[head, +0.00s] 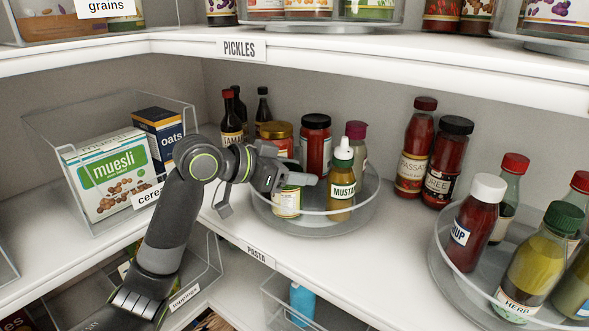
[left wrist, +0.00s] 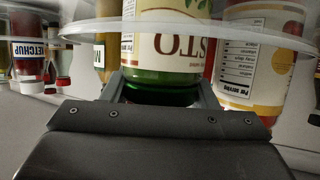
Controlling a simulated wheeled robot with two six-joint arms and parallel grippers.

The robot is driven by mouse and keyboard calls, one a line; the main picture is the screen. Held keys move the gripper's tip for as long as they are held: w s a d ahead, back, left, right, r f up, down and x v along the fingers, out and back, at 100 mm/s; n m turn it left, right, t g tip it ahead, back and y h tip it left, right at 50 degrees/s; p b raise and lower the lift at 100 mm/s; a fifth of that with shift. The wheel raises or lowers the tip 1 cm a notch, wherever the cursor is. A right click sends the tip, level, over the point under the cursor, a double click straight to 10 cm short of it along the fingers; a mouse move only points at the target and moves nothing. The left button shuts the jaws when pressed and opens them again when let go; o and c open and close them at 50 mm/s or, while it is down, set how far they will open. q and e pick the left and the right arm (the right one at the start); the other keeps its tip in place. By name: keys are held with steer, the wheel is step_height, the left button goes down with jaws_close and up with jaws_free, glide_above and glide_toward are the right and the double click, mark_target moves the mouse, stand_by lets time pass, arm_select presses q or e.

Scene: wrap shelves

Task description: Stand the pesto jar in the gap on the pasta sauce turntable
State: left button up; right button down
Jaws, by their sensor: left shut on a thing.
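My left gripper (head: 290,182) is shut on the pesto jar (head: 286,204), a small jar with a cream label. In the left wrist view, which is upside down, the fingers (left wrist: 160,92) grip the pesto jar (left wrist: 165,55) near its green lid. The jar looks upright, inside the front rim of the clear turntable (head: 318,229), between the mustard bottle (head: 341,190) and the left side. I cannot tell whether its base touches the turntable floor. A gold-lidded jar (head: 277,131), a dark-lidded red jar (head: 316,143) and a purple-capped jar (head: 357,146) stand behind. My right gripper is not in view.
A clear bin (head: 88,222) with muesli and oats boxes stands left of my arm. Passata bottles (head: 414,150) stand at the back right. Another turntable (head: 447,276) with ketchup and oil bottles is at the right. Dark bottles (head: 232,119) stand behind, and a shelf (head: 350,49) hangs above.

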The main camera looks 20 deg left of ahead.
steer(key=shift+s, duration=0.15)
arm_select(q)
steer(key=o, duration=0.8)
steer(key=shift+f, duration=0.15)
steer(key=o, duration=0.4)
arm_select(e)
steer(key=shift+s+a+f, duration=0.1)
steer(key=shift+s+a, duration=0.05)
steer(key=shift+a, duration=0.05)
arm_select(q)
steer(key=shift+o, duration=0.2)
steer(key=shift+r, duration=0.2)
steer(key=shift+s+a+r+p, duration=0.2)
steer(key=shift+a+p, duration=0.05)
steer(key=shift+p, duration=0.1)
steer(key=p+v, duration=0.6)
steer(key=v, duration=0.5)
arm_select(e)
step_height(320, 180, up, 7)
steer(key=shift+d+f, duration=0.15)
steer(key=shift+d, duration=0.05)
